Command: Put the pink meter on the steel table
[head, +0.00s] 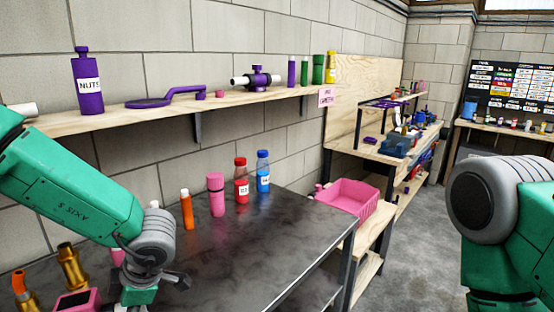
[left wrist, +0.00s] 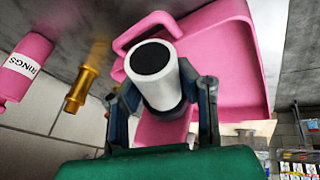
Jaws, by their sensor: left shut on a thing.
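My left gripper (left wrist: 160,100) is shut on the pink meter. Its white tube end (left wrist: 149,60) with a dark round face shows between the fingers in the left wrist view, with pink below it; where its pink body ends is hard to tell against a pink tray-like thing behind. In the head view my left gripper (head: 152,283) is low over the near left part of the dark steel table (head: 255,235), and what it holds is mostly hidden by the arm. My right gripper is out of view; only my right arm shows.
On the table stand an orange bottle (head: 187,210), a pink bottle (head: 216,194), a red bottle (head: 241,180), a blue bottle (head: 263,171), brass fittings (head: 72,268) and a pink box with a dark top (head: 78,300). The table's middle right is clear. A wooden shelf (head: 230,100) hangs above.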

